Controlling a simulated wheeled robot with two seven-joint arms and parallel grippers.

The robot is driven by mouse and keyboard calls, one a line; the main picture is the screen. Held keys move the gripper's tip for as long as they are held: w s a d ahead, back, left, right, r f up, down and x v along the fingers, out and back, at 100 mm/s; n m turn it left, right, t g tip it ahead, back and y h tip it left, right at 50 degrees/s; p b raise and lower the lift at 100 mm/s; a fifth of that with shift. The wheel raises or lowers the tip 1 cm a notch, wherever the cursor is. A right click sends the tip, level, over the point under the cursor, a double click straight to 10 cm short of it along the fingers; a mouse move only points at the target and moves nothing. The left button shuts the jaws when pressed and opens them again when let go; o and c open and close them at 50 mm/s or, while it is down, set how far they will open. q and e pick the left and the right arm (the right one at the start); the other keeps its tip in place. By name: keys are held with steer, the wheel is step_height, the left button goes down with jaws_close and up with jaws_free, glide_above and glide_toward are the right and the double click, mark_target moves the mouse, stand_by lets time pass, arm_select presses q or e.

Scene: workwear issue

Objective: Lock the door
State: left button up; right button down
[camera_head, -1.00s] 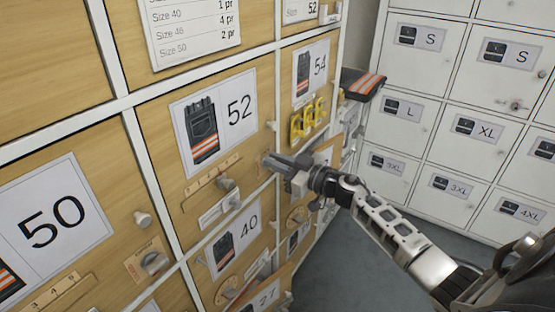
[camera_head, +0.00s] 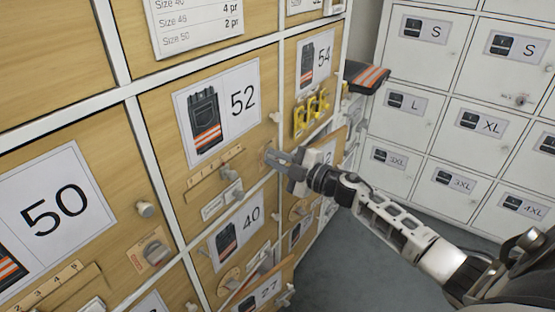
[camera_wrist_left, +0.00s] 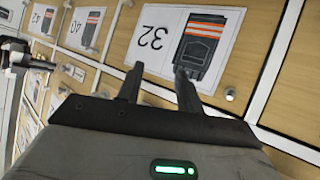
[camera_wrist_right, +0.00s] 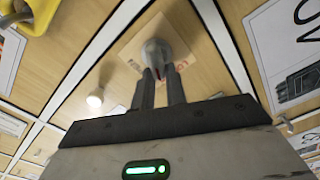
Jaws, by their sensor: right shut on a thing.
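The door marked 52 (camera_head: 165,125) sits in the wooden locker front and looks flush with its frame. A grey turn knob on a square wooden plate is at its lower right corner, below a round pull knob (camera_head: 275,117). My right gripper (camera_head: 275,157) is at this turn knob. In the right wrist view the turn knob (camera_wrist_right: 155,52) is between my right fingertips (camera_wrist_right: 161,72), which are shut on it; reddish marks show on the plate. My left gripper (camera_wrist_left: 158,78) is open and empty, in front of a door labelled 32 (camera_wrist_left: 150,38); the head view does not show it.
Door 50 (camera_head: 100,160) with its own turn knob (camera_head: 154,252) is at the left. Yellow hooks (camera_head: 311,112) hang on door 54. A dark folded garment (camera_head: 366,77) sticks out beyond it. White lockers (camera_head: 450,120) stand at the right, with clear floor (camera_head: 345,275) before them.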

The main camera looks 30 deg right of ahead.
steer(key=n, duration=0.1)
steer(key=n+b, duration=0.1)
steer(key=n, duration=0.1)
steer(key=shift+f, duration=0.4)
arm_select(q)
steer(key=shift+d+f+b, duration=0.1)
steer(key=shift+f+b, duration=0.3)
steer(key=shift+b, duration=0.1)
arm_select(e)
steer(key=shift+f+n, duration=0.1)
steer(key=shift+n, duration=1)
arm_select(q)
steer(key=shift+s+f, duration=0.1)
arm_select(e)
steer(key=c, duration=1.4)
jaws_free()
steer(key=shift+c, duration=0.2)
steer(key=shift+s, duration=0.1)
